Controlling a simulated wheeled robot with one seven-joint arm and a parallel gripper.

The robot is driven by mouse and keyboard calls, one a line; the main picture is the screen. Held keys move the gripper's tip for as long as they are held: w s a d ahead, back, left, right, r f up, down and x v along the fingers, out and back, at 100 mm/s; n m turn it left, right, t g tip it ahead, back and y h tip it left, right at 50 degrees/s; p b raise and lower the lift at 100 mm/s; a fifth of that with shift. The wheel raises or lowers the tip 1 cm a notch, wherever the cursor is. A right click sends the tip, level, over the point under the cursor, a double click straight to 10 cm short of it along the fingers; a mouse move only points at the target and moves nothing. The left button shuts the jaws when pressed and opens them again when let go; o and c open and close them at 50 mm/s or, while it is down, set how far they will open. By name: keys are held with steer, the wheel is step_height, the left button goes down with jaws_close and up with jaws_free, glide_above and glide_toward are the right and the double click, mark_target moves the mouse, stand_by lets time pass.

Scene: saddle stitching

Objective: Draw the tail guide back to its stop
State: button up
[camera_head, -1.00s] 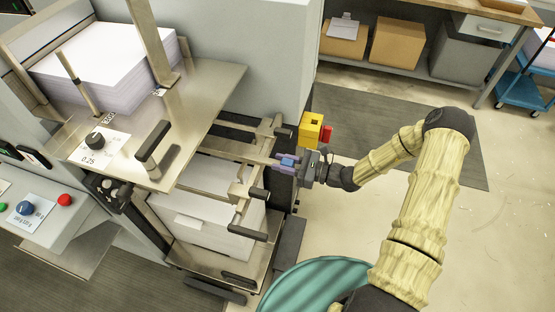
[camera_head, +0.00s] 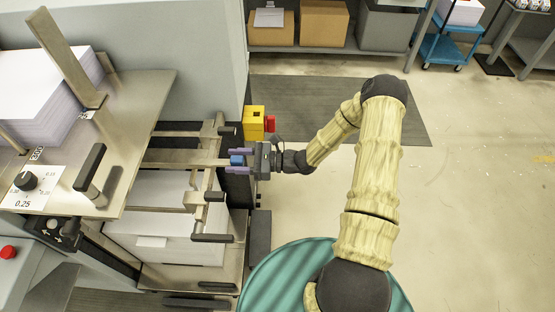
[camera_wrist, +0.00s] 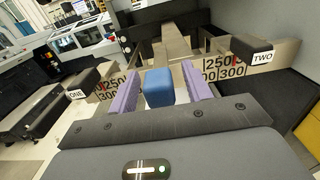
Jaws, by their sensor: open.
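The tail guide appears to be the steel bar (camera_head: 185,163) that ends in a blue grip (camera_head: 237,160), above the lower paper stack (camera_head: 165,205). My gripper (camera_head: 241,161) reaches it from the right, with one purple finger on each side of the blue grip. In the wrist view, the blue grip (camera_wrist: 158,87) sits between the two purple fingers of my gripper (camera_wrist: 158,92). Small gaps show beside it, so the jaws are open around it. The steel bar (camera_wrist: 178,45) runs away behind the grip. The stop cannot be made out.
Black handles tagged ONE (camera_wrist: 76,95) and TWO (camera_wrist: 262,57) flank the grip, on side pieces marked 250 and 300. A yellow box (camera_head: 254,122) with a red part stands just behind my gripper. The floor to the right (camera_head: 470,170) is clear.

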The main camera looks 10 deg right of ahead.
steer(key=b+v, duration=0.4)
steer(key=v, duration=1.2)
steer(key=shift+s+d, duration=0.2)
steer(key=shift+d, duration=0.15)
steer(key=s+a+n+g+h, duration=0.4)
steer(key=s+n+g+h, duration=0.4)
steer(key=s+n+h, duration=0.15)
step_height(320, 180, up, 10)
steer(key=s+d+n+t+h, duration=0.1)
steer(key=n+t+h, duration=0.5)
steer(key=n, duration=0.5)
steer(key=shift+s+d+h, duration=0.3)
steer(key=shift+s+h, duration=0.1)
steer(key=shift+h, duration=0.55)
